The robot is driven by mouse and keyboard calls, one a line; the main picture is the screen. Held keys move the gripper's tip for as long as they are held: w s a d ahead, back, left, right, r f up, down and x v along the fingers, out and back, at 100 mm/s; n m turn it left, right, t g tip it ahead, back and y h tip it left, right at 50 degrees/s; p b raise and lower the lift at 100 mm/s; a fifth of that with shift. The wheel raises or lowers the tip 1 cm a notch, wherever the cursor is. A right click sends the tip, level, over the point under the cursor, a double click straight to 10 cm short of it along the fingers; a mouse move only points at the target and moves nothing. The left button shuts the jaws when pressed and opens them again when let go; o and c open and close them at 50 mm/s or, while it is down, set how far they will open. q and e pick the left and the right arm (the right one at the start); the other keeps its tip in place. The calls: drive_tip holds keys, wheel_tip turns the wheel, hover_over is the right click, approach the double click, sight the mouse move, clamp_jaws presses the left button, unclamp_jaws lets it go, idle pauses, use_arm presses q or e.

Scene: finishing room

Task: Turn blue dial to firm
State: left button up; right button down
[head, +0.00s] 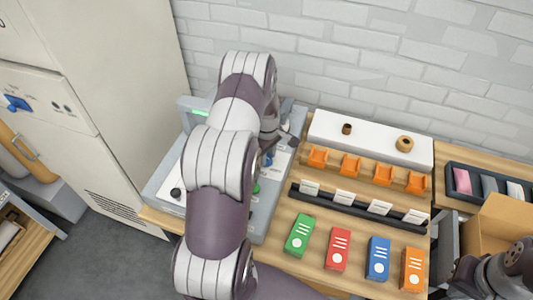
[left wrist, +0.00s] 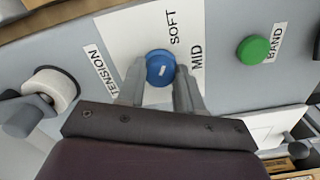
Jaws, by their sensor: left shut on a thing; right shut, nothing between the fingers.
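The blue dial (left wrist: 160,66) sits on a grey panel in the left wrist view, with a short white mark on its face. A white plate beside it reads SOFT and MID, and a TENSION label (left wrist: 101,70) is at its left. No FIRM word shows; my gripper covers part of the plate. My left gripper (left wrist: 160,80) is shut on the dial, one finger on each side. In the head view my left arm hides most of the panel, and the left gripper (head: 268,150) is at the dial. My right gripper (head: 446,252) is shut and empty at the lower right.
A green button (left wrist: 253,50) labelled BAND is right of the dial. A white knob (left wrist: 50,88) is at the left. Coloured boxes (head: 338,250) and orange holders (head: 350,166) stand on the wooden bench. A cardboard box (head: 487,240) is near my right arm.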

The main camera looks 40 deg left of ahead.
use_arm(q)
drive_tip(key=m+b, duration=0.1)
drive_tip(key=m, duration=0.1)
drive_tip(key=shift+m, duration=0.4)
drive_tip(key=m+b, duration=0.1)
drive_tip(key=m, duration=0.3)
drive_tip(key=shift+a, duration=0.1)
drive_tip(key=m, duration=0.4)
drive_tip(key=shift+r+b, duration=0.1)
drive_tip(key=shift+b, duration=0.2)
drive_tip(key=m, duration=0.3)
drive_tip(key=shift+m, duration=0.4)
drive_tip(key=m+b, duration=0.1)
drive_tip(key=m, duration=0.3)
drive_tip(key=shift+w, duration=0.1)
drive_tip(key=m, duration=0.5)
drive_tip(key=shift+m, duration=0.3)
